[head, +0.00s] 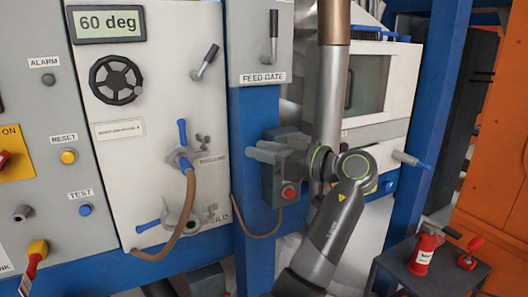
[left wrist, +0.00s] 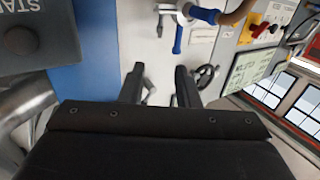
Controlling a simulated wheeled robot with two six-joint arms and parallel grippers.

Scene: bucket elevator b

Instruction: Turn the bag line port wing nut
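The upper hose port (head: 180,158) on the white panel has a blue lever and a brown hose. A small silver wing nut (head: 203,141) sits at its right. A second port (head: 180,217) with a blue lever and a similar wing nut (head: 197,217) is below. The port labels are too small to read surely. My left gripper (head: 266,143) is right of the ports, apart from both wing nuts. In the left wrist view, its two fingers (left wrist: 160,85) are spread and empty, with a wing nut (left wrist: 162,22) beyond them near the top edge. My right gripper is out of view.
The blue column (head: 255,110) bears a feed gate lever (head: 272,48). A handwheel (head: 116,79) and another lever (head: 206,62) project from the white panel above the ports. A brown hose (head: 188,205) hangs between the ports. A small table (head: 405,275) stands lower right.

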